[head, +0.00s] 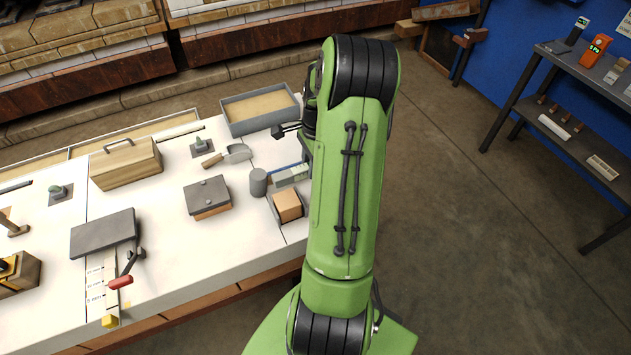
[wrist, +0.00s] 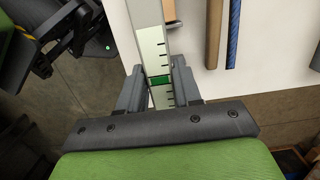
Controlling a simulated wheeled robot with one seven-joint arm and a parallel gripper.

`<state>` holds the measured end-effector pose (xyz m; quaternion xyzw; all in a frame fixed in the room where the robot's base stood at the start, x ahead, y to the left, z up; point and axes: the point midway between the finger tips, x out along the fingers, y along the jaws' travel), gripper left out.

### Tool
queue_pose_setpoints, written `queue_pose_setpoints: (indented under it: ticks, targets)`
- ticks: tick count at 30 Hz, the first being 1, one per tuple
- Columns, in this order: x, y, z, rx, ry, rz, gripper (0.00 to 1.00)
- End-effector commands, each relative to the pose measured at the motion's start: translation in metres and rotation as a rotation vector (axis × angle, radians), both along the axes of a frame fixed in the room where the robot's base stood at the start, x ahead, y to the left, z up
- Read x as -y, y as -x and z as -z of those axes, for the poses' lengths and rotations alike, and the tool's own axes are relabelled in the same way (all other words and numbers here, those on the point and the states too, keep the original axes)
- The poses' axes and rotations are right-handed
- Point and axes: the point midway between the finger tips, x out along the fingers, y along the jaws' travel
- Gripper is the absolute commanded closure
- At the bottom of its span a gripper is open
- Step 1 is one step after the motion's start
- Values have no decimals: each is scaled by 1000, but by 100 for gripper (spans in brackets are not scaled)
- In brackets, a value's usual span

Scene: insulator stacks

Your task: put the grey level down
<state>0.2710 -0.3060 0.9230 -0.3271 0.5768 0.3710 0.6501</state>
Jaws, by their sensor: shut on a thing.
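The grey level (wrist: 147,18) is a long bar with a pale scale face, black tick marks and a green band. In the wrist view my gripper (wrist: 158,80) is shut on it, one finger on each side, and the bar runs away from me over the white table. In the head view my arm hides most of the gripper. A pale grey bar with a greenish face (head: 291,175), likely the level, sticks out left of my arm. I cannot tell whether it touches the table.
The white table (head: 165,235) holds a grey cylinder (head: 258,182), an open holder with an orange-brown block (head: 288,206), a trowel (head: 237,153) and a grey tray (head: 228,117). A brown rod (wrist: 214,35) and a blue rod (wrist: 234,30) lie right of the level. Bare table shows front left of my arm.

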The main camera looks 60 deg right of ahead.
Motion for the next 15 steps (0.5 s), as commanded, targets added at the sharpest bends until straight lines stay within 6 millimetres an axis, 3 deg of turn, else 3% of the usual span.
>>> queue_pose_setpoints:
  ticks: [9, 15]
  targets:
    - [0, 0, 53, 0, -1, 0, 100]
    - [1, 0, 55, 2, 5, -1, 100]
